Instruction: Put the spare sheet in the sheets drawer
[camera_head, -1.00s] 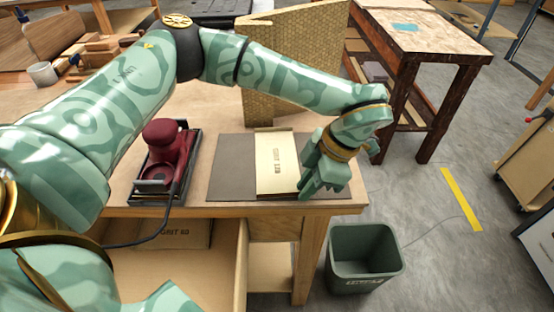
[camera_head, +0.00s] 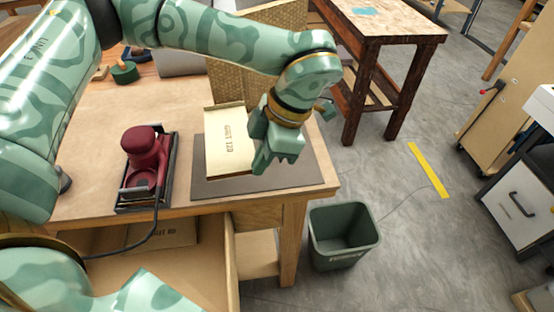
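The spare sheet (camera_head: 228,140) is tan, printed "GRIT 120", and has raised edges. It is over the dark grey mat (camera_head: 300,177) on the workbench and appears lifted off it. My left gripper (camera_head: 274,162) is at the sheet's right edge and appears shut on it, pointing down; the fingers hide part of that edge. An open wooden drawer (camera_head: 215,265) below the bench top has a sheet with "GRIT" print (camera_head: 165,234) inside. My arm covers part of the drawer at lower left. My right gripper is not in view.
A maroon sander (camera_head: 143,160) sits in a dark tray left of the mat, its cord hanging across the drawer's left side. A grey-green bin (camera_head: 344,237) stands on the floor right of the bench. A woven panel (camera_head: 228,88) stands behind the sheet.

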